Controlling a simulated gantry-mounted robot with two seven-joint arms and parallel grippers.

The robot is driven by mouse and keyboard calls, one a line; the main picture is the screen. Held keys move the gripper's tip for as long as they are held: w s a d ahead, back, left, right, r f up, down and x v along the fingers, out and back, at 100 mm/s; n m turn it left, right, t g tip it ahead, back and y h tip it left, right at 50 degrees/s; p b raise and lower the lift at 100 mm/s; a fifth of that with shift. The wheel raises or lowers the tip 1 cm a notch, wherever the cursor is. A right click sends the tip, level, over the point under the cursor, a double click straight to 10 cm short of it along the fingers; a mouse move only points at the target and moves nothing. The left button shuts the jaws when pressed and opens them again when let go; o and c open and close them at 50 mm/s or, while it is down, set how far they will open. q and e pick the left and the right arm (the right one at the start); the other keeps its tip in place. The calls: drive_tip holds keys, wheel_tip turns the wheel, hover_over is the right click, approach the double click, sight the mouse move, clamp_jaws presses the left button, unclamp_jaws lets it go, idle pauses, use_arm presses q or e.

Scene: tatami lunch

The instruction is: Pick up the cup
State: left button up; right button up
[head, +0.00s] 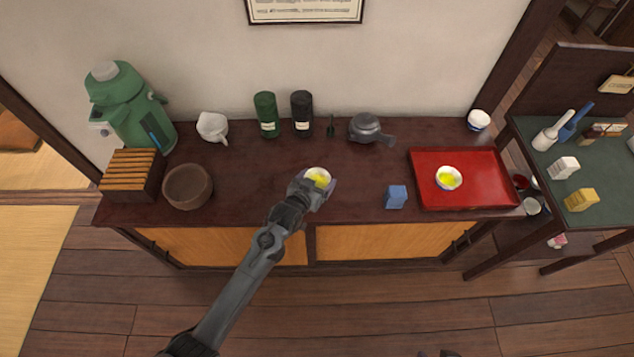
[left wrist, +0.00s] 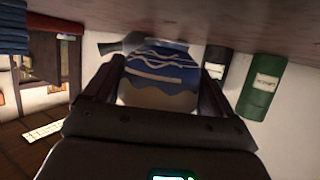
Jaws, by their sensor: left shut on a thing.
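A small cup (head: 317,176) with yellow-green contents is at the end of my left arm in the head view, over the middle of the dark cabinet top. My left gripper (head: 315,188) is shut on it. In the left wrist view the cup (left wrist: 158,80), blue with white wavy bands, sits between the two fingers (left wrist: 158,95). I cannot tell how far it is above the cabinet top. A second cup (head: 448,178) with yellow-green contents stands on the red tray (head: 490,193). My right gripper is not in view.
A blue block (head: 396,197) lies right of my gripper. Behind stand a grey teapot (head: 366,129), a black canister (head: 302,114) and a green canister (head: 266,114). A brown bowl (head: 188,187) is at the left. The cabinet top between bowl and gripper is clear.

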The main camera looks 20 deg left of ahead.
use_arm(q)
drive_tip(key=shift+r, duration=0.6)
drive_tip(key=shift+d+r, duration=0.25)
drive_tip(key=s+d+r+p, duration=0.2)
drive_tip(key=d+r, duration=0.4)
drive_tip(key=d, duration=0.4)
drive_tip(key=shift+d+r, duration=0.2)
drive_tip(key=shift+d, duration=0.2)
drive_tip(key=shift+d+r, duration=0.1)
idle(0.6)
